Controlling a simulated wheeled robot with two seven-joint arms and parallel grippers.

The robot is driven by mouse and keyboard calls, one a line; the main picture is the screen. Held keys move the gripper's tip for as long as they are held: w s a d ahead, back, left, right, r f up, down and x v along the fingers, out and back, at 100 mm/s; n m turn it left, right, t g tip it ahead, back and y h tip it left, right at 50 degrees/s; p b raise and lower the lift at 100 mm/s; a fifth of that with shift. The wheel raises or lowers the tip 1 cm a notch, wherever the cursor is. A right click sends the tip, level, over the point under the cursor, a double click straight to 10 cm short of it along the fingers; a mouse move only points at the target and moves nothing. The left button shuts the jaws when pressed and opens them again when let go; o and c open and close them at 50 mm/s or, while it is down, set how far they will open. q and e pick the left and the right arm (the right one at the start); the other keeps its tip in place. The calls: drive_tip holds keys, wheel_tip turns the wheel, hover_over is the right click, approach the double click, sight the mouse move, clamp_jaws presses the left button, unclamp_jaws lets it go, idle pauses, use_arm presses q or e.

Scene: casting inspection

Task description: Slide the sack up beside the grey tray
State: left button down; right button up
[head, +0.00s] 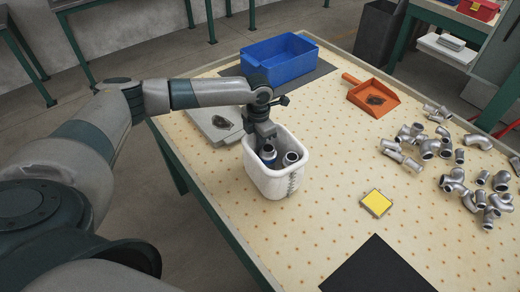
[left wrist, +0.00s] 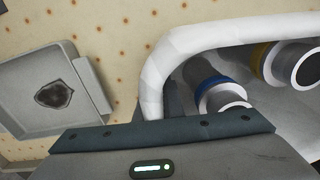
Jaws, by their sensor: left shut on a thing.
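The sack (head: 268,182) is a white open-topped bag with metal pipe fittings inside, standing upright on the table. Its rim also shows in the left wrist view (left wrist: 153,80). My left gripper (head: 262,136) reaches down at the sack's back rim and is shut on it. The gripper hides part of that rim. The grey tray (head: 200,112) lies flat behind and left of the sack, with a dark piece on it. In the left wrist view the grey tray (left wrist: 28,115) is apart from the sack rim, with bare tabletop between. My right gripper is not in view.
A blue bin (head: 280,62) on a dark mat stands behind. An orange dustpan (head: 372,98) and several pipe fittings (head: 430,148) lie to the right. A yellow pad (head: 376,202) and a black mat (head: 378,270) lie nearer. The table left of the sack is narrow before its edge.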

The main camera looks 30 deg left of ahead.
use_arm(q)
drive_tip(key=c, duration=1.8)
unclamp_jaws()
drive_tip(key=shift+r, duration=0.15)
wheel_tip(320, 180, up, 12)
drive_tip(key=b, duration=0.3)
wheel_tip(320, 180, up, 4)
drive_tip(key=shift+r+b, duration=0.25)
drive_tip(key=shift+b, duration=0.05)
drive_tip(key=shift+r, duration=0.35)
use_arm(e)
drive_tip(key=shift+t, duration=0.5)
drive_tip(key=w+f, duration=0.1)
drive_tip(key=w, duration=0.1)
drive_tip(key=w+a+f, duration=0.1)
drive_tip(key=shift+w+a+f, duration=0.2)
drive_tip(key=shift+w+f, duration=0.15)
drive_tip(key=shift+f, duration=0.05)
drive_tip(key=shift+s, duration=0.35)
